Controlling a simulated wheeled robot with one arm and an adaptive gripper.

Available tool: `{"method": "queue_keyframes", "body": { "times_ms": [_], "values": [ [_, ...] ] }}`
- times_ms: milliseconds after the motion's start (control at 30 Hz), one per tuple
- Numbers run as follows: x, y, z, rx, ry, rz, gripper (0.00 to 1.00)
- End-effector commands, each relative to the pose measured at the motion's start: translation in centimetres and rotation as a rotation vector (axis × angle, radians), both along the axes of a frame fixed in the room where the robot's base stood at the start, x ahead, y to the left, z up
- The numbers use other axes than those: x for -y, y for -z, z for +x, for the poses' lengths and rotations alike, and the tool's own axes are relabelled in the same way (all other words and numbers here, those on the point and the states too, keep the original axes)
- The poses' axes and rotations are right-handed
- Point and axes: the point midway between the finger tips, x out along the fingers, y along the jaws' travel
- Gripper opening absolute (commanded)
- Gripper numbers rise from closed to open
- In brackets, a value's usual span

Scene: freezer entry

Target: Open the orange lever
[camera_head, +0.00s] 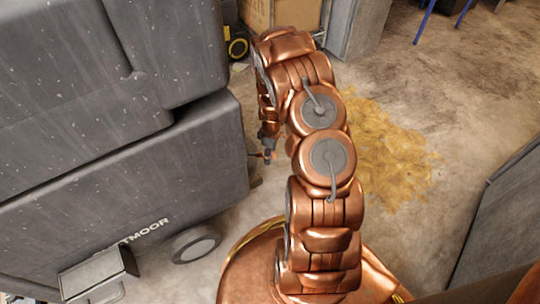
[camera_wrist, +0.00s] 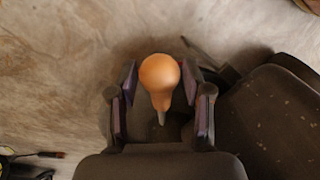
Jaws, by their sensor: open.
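The orange lever (camera_wrist: 160,78) shows in the wrist view as a rounded orange knob on a short stem, between the two fingers of my gripper (camera_wrist: 162,100). The fingers stand apart on either side of the knob, and a gap shows on both sides. My gripper (camera_head: 268,143) is there too, pointing down, partly hidden by my arm. The lever's base is hidden.
The large grey machine (camera_head: 120,160) fills the left of the head view, with a wheel (camera_head: 196,244) at its lower edge. A grey panel (camera_head: 505,220) stands at right. A yellowish stain (camera_head: 390,160) covers the floor. A cardboard box (camera_head: 285,12) stands at the back.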

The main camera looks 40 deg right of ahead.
Motion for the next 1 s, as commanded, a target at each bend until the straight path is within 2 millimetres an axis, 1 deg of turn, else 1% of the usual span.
{"method": "queue_keyframes", "body": {
  "times_ms": [167, 633, 1000],
  "values": [
    [-0.01, -0.02, -0.02, 0.000, 0.000, 0.000, 0.49],
    [-0.03, -0.01, -0.03, -0.001, -0.001, 0.000, 0.01],
    [-0.04, -0.01, -0.04, -0.001, -0.001, 0.000, 0.00]
  ]
}}
